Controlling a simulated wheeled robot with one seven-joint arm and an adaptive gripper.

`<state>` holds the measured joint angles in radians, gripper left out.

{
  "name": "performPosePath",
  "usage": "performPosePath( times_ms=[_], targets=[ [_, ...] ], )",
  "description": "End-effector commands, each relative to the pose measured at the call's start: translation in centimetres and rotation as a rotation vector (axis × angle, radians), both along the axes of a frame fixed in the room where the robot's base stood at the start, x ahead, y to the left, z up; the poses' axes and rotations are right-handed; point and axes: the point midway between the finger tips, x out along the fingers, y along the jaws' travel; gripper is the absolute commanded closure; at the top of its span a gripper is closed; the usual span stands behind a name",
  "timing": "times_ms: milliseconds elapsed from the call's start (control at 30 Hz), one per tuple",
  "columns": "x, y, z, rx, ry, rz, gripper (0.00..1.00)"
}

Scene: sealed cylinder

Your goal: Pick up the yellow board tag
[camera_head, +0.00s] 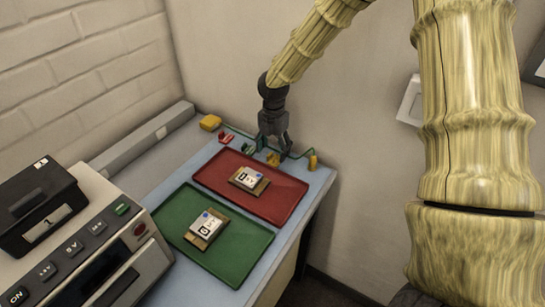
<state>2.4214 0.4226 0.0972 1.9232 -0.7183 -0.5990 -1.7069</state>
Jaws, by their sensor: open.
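My gripper (272,152) points down at the back edge of the red tray, with its fingers spread open. A small yellow piece (273,160) shows low between the fingertips; it looks like the yellow board tag, but it is too small to be certain. I cannot tell whether the fingers touch it. Other yellow things are a block (210,122) at the back left of the table and a small upright piece (312,160) at the back right.
The red tray (285,206) and green tray (245,262) each hold a brown board with a white label. Small red and green parts and a thin green line lie near the gripper. A control box (100,245) stands at left; the wall is close behind.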

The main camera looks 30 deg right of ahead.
Motion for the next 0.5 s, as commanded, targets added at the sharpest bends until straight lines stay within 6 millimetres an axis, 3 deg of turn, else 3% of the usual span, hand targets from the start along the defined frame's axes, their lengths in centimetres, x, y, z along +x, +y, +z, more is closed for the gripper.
performPosePath(
  times_ms=[233,500],
  targets=[
    [0.0,0.1,-2.2,-0.001,0.001,0.001,0.35],
    [0.2,0.0,-2.8,0.000,0.002,0.001,0.35]
  ],
)
